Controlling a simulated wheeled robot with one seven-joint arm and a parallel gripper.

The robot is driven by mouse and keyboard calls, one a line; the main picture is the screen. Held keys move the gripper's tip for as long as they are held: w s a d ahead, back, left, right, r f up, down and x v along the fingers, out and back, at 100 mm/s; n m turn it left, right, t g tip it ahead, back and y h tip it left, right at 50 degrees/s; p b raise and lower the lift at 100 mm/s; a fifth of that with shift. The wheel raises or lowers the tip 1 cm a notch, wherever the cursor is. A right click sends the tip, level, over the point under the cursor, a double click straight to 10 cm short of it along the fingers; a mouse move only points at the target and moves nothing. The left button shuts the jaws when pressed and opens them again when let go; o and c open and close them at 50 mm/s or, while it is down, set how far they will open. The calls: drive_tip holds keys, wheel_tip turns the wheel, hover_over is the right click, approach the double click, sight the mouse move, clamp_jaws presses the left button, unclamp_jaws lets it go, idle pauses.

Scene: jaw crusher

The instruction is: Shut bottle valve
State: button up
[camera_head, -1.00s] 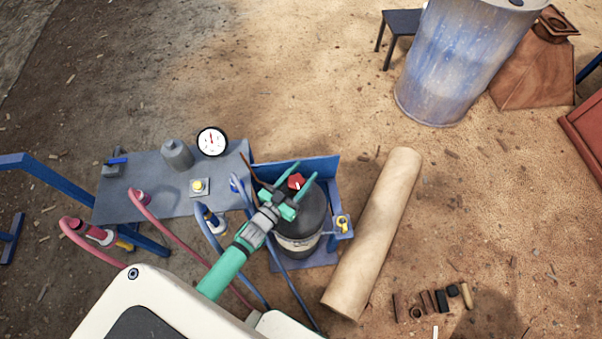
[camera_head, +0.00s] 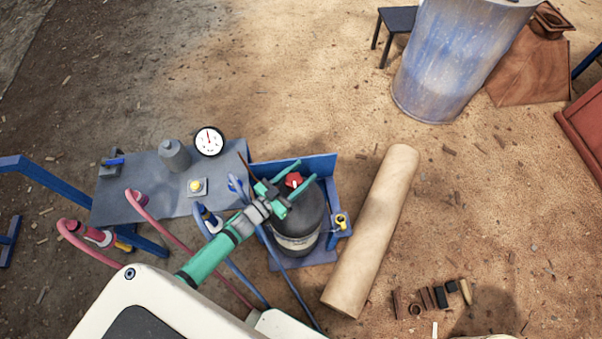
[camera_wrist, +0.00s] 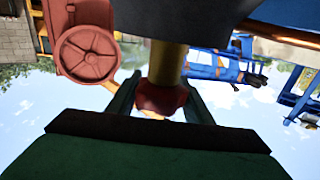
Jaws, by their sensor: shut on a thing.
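The bottle (camera_head: 306,217) is a dark cylinder with a light band low on its side, standing upright in a blue metal holder (camera_head: 318,165). Its valve has a red knob (camera_head: 294,180) with a small white mark. My gripper (camera_head: 306,171), with green fingers, reaches over the bottle top from the lower left, one finger on each side of the knob. In the wrist view the red knob (camera_wrist: 160,98) sits between the two fingers, below a brass-coloured stem (camera_wrist: 166,62), and my gripper is shut on it. The far side of the knob is hidden.
A grey panel (camera_head: 140,195) with a pressure gauge (camera_head: 209,141) and a yellow button (camera_head: 195,186) stands left of the bottle. Red and blue hoses run nearby. A beige roll (camera_head: 375,230) lies to the right; a blue drum (camera_head: 445,65) stands behind on open ground.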

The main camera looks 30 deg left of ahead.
drive_tip(key=o, duration=1)
drive_tip(key=shift+d+f, duration=0.1)
drive_tip(key=shift+o, duration=0.2)
drive_tip(key=shift+s, duration=0.1)
drive_tip(key=shift+s+a, duration=0.35)
drive_tip(key=shift+s, duration=0.15)
drive_tip(key=v, duration=0.9)
drive_tip(key=shift+s, duration=0.3)
